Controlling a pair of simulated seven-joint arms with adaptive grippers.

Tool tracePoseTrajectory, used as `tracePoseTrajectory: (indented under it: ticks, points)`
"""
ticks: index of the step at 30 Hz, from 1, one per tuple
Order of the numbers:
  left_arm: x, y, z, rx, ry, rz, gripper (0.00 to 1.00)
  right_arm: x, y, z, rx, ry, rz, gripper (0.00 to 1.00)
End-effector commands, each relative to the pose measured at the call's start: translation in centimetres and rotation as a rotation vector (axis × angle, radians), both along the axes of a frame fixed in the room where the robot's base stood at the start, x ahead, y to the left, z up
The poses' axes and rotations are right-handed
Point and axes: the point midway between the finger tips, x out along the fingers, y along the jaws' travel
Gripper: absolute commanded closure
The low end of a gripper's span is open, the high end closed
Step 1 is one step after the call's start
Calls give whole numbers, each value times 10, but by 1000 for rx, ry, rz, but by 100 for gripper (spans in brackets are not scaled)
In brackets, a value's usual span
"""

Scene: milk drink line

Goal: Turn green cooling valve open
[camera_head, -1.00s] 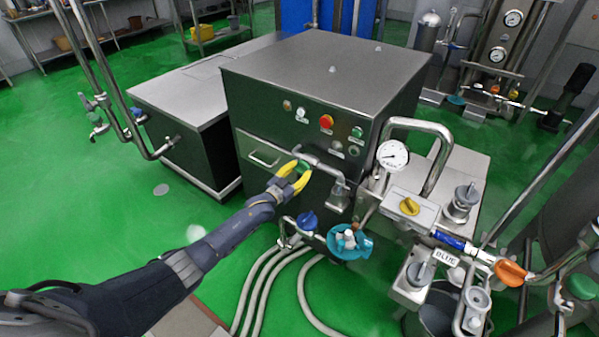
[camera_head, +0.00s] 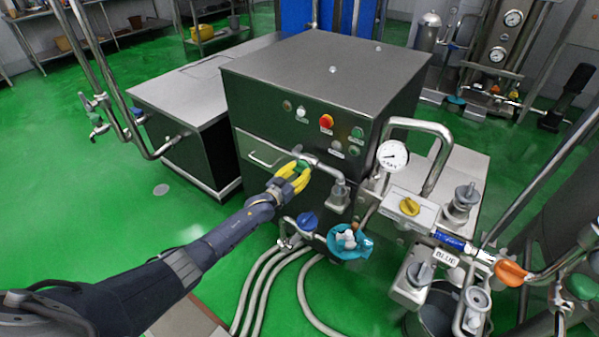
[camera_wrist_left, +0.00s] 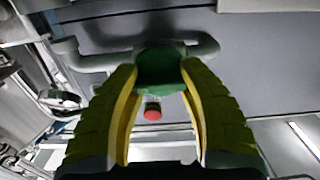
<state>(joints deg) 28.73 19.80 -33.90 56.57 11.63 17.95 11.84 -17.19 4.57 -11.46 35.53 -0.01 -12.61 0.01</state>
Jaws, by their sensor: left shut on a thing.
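The green valve handle (camera_head: 303,165) sits on a grey pipe at the front of the dark steel machine. It also shows in the left wrist view (camera_wrist_left: 160,72), between my yellow fingertips. My left gripper (camera_head: 296,172) is shut on the green handle, with one finger on each side of it. The fingers hide part of the handle in the head view. In the left wrist view the pipe (camera_wrist_left: 95,62) runs to both sides behind the handle. My right gripper is not in view.
The dark machine (camera_head: 300,100) carries buttons and a red knob (camera_head: 326,121). A pressure gauge (camera_head: 393,155), yellow knob (camera_head: 409,206) and orange handle (camera_head: 511,273) are further right.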

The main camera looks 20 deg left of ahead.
Motion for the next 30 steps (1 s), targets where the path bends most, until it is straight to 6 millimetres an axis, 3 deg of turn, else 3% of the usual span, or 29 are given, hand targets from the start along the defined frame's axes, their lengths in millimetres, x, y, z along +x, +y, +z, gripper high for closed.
tracePoseTrajectory:
  ticks: [1,2,10,22,30]
  points:
    - [4,-2,7,-7,-9,-1,88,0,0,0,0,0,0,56]
    - [4,-2,7,-7,-9,0,57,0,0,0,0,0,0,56]
    - [2,-1,4,-4,-5,0,26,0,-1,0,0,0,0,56]
    - [-6,2,0,-2,-2,0,26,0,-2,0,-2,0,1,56]
    - [-41,14,0,-3,-1,0,26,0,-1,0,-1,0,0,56]
